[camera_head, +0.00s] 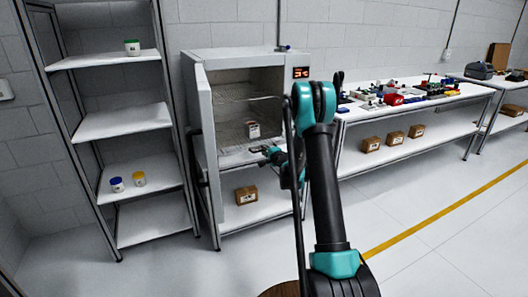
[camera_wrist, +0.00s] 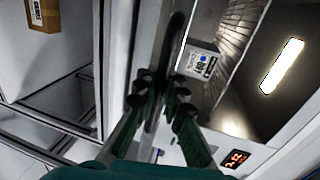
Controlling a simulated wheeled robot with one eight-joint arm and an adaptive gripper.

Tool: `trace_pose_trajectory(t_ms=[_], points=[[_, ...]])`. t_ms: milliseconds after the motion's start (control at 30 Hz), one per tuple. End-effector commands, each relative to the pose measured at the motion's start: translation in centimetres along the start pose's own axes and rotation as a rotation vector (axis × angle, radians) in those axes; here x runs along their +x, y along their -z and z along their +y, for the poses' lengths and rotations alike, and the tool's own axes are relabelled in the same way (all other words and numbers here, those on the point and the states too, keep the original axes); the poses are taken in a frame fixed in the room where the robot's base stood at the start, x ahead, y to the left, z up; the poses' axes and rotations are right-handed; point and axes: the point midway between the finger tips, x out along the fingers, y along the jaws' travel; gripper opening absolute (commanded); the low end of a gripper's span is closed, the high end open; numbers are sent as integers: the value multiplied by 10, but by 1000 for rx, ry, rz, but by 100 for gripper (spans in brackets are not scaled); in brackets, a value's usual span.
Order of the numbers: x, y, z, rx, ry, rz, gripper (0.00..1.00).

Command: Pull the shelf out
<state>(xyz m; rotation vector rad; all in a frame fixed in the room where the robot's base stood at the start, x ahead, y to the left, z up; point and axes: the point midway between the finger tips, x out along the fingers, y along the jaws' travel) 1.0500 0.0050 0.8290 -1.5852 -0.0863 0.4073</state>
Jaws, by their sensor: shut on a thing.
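A white oven (camera_head: 232,57) stands open, with its door (camera_head: 204,130) swung out to the left. Inside are an upper wire shelf (camera_head: 238,93) and a lower wire shelf (camera_head: 232,148) near the oven floor. A small labelled box (camera_head: 253,130) stands on the lower shelf; it also shows in the wrist view (camera_wrist: 202,66). My gripper (camera_head: 268,151) is at the front of the oven opening, at the lower shelf's front edge. In the wrist view my gripper's dark fingers (camera_wrist: 165,88) are closed at the shelf's edge. The exact contact is hidden by the fingers.
A brown box (camera_head: 246,195) lies on the stand's lower level. A rack (camera_head: 122,122) with several jars stands at left. A workbench (camera_head: 405,100) with parts and boxes runs right. The floor in front is clear; my arm hides part of the oven's right side.

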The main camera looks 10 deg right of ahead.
Motion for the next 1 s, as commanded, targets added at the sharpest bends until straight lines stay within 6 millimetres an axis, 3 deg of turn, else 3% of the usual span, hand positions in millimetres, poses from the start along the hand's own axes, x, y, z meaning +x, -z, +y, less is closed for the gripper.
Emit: trace_pose_trajectory(t_ms=[267, 300, 500, 833, 1000], points=[[0, 0, 0, 0, 0, 0, 0], [0, 0, 0, 0, 0, 0, 10], [0, 0, 0, 0, 0, 0, 32], [-3, 0, 0, 0, 0, 0, 32], [-24, 1, 0, 2, 0, 1, 32]])
